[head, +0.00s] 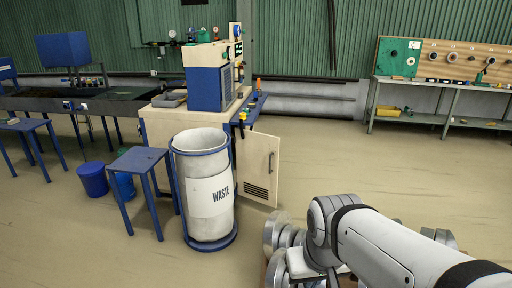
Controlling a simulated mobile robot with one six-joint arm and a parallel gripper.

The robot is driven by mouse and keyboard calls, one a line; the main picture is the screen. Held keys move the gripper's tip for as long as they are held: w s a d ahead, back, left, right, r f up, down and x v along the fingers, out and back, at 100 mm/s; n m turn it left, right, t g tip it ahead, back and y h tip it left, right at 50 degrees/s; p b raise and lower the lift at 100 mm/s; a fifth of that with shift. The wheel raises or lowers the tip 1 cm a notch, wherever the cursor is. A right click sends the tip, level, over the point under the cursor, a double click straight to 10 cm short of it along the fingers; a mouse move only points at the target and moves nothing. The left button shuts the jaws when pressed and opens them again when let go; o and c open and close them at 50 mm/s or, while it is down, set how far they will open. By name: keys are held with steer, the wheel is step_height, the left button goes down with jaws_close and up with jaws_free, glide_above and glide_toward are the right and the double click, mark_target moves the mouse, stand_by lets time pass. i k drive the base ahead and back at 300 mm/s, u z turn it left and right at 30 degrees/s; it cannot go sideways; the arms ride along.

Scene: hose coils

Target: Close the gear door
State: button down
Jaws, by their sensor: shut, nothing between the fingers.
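The pale wooden cabinet door (259,168), which I take to be the gear door, stands open in the head view. It has a dark upright handle (270,162) and a slotted vent near its bottom. It hangs from the cabinet under the workbench (165,127) and swings out to the right of the waste bin. My white arm reaches in from the lower right, to the right of and nearer than the door, and does not visibly touch it. My gripper's fingers cannot be made out. The cabinet's opening is mostly hidden by the bin.
A tall waste bin (208,195) stands close in front of the door's left side. A blue stool (138,160) and blue buckets (92,180) are left of it. Open floor (325,160) lies right of the door, before the right bench (440,84).

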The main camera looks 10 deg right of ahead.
mark_target(258, 155)
steer(key=u, duration=0.65)
steer(key=i, duration=1.25)
steer(key=u, duration=0.4)
steer(key=i, duration=1.2)
steer(key=z, duration=1.05)
steer(key=i, duration=0.75)
steer(key=z, duration=0.65)
